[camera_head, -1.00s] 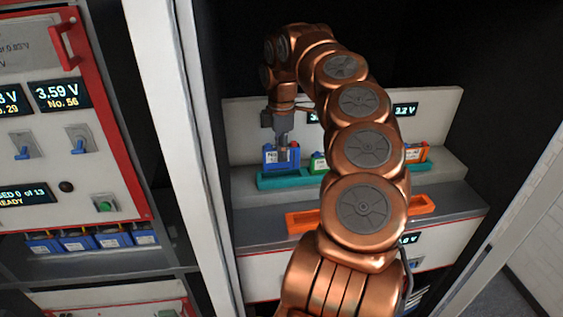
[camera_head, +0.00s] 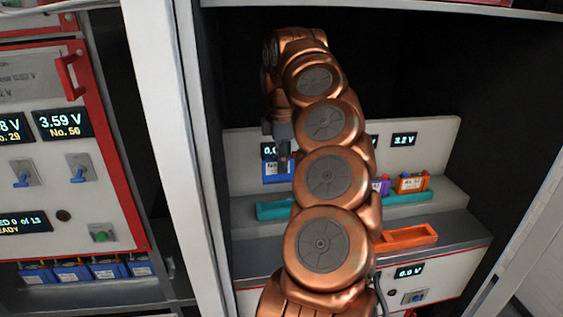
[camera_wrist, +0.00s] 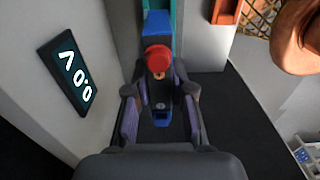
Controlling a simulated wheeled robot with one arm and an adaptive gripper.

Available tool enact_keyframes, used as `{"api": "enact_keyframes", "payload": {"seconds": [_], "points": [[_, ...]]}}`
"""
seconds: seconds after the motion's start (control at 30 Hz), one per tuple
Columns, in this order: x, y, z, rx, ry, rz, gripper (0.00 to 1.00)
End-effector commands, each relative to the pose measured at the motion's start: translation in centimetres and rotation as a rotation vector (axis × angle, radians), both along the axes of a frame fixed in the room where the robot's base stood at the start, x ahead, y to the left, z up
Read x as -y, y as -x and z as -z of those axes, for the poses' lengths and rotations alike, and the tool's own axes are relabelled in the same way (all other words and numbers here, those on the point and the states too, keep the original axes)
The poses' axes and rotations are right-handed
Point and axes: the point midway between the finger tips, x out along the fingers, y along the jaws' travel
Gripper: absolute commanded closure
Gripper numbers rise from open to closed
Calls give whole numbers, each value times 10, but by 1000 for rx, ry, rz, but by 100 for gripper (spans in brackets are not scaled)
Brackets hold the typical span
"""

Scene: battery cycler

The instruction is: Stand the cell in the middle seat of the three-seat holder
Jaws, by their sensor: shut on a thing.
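My gripper (camera_head: 283,148) is shut on a blue cell (camera_head: 275,174) with a white label and holds it just above the left end of a long teal holder (camera_head: 272,211). In the wrist view the fingers (camera_wrist: 160,108) close around the cell's top, by a red terminal cap (camera_wrist: 158,57); its blue body (camera_wrist: 156,22) shows beyond. An orange holder (camera_head: 410,236) lies on the lower step in front.
A purple cell (camera_head: 381,186) and an orange cell (camera_head: 411,183) stand at the teal holder's right part. A back panel carries displays, one reading 3.2 V (camera_head: 404,139). A white cabinet post (camera_head: 174,150) stands close on the left.

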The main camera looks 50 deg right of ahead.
Motion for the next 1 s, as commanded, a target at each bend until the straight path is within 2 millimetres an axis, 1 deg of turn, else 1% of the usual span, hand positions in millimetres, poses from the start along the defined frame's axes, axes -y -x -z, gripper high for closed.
{"api": "enact_keyframes", "payload": {"seconds": [0.17, 0.4, 0.67, 0.87, 1.0], "points": [[9, 10, 2, 2, 2, 0, 100], [30, 39, 6, 10, 5, 0, 100], [47, 69, 11, 10, 8, -5, 100], [60, 98, 15, 12, 8, -5, 100], [68, 122, 20, 10, 6, -6, 100]]}}
